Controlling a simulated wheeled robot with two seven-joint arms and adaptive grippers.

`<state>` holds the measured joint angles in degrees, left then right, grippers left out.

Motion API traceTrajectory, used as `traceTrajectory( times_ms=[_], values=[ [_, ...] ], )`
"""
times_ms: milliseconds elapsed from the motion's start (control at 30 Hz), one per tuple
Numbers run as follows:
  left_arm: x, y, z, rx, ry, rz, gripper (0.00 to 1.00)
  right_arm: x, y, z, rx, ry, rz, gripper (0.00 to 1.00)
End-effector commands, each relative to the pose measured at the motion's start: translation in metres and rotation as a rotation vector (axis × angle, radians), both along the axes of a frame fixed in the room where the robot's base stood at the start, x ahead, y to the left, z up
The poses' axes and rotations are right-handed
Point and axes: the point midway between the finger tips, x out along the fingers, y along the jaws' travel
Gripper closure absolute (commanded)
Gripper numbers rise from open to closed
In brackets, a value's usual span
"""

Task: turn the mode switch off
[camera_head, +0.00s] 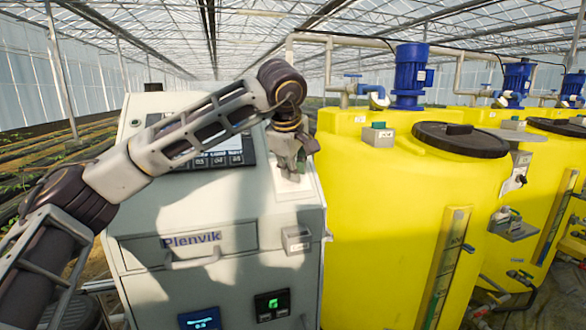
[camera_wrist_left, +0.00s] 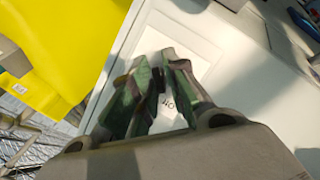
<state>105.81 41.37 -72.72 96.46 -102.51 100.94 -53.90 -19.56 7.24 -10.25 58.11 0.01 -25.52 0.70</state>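The mode switch's white plate (camera_head: 306,186) is on the sloped top of the grey Plenvik cabinet (camera_head: 215,210). My left gripper (camera_head: 290,168) points down onto this plate, beside the display panel. In the left wrist view the plate (camera_wrist_left: 203,50) lies under the fingers of my left gripper (camera_wrist_left: 157,80), and part of a printed label shows between them. The fingers are close together with a narrow, dark gap. They hide the switch's knob, so I cannot tell its position or whether they grip it. My right gripper is not in view.
A yellow tank (camera_head: 385,215) with a black lid (camera_head: 460,139) and blue motor (camera_head: 411,76) stands close at the right. More yellow tanks stand beyond. A handle, a small box (camera_head: 296,239) and a green-lit display (camera_head: 272,305) are on the cabinet front.

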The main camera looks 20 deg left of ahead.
Motion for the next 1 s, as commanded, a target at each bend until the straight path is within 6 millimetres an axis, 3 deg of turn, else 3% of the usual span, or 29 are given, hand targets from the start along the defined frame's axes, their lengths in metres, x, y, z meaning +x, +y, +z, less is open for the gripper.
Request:
traceTrajectory(
  times_ms=[567,1000],
  values=[
    [-0.002,-0.001,0.006,-0.001,-0.003,-0.001,0.71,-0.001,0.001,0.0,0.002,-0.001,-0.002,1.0],
    [-0.03,-0.004,0.052,-0.001,-0.002,-0.002,0.71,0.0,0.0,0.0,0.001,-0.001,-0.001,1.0]
  ],
)
